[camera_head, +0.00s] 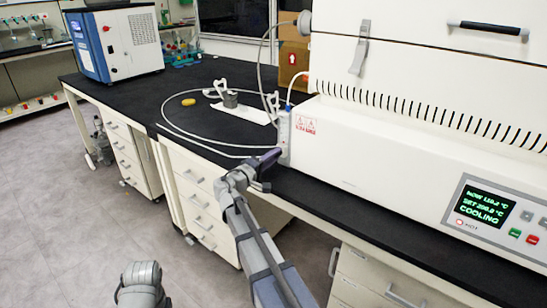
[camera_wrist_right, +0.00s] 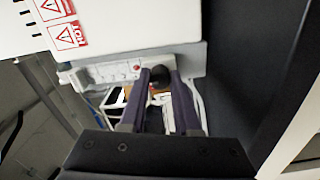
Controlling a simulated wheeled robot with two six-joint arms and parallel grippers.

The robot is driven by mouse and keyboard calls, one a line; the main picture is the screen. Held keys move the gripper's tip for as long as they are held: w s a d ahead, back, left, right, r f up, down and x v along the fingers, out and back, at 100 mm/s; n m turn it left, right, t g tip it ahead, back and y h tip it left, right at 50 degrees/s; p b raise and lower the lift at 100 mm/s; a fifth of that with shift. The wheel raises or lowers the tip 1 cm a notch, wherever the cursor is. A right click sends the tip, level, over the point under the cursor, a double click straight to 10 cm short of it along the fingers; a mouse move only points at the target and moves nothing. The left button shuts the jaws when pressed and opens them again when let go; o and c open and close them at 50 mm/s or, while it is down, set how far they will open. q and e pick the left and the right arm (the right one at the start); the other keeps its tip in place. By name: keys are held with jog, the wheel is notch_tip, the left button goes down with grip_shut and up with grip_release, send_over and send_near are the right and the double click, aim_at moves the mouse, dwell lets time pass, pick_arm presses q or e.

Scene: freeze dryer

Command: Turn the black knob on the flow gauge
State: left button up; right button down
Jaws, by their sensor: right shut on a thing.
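The flow gauge (camera_head: 284,136) is a narrow pale upright unit at the left end of the large white machine, above the black bench. In the right wrist view, the gauge (camera_wrist_right: 110,72) shows as a pale strip with small marks and a red dot. Its black knob (camera_wrist_right: 160,74) sits between the fingertips of my right gripper (camera_wrist_right: 161,82), which is shut on it. In the head view my right gripper (camera_head: 270,157) reaches the gauge's lower part and hides the knob. My left gripper is not in view; only a grey part of my left arm shows at the bottom.
The white machine (camera_head: 400,150) with a display (camera_head: 487,207) fills the right. A looped tube (camera_head: 165,112) lies on the black bench (camera_head: 140,92), near a yellow object (camera_head: 188,102) and a metal cylinder (camera_head: 230,100). A blue-and-white device (camera_head: 115,45) stands at the far left.

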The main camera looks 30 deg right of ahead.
dwell(0.4)
jog(key=c, duration=0.6)
grip_release()
jog(key=shift+v, duration=3.9)
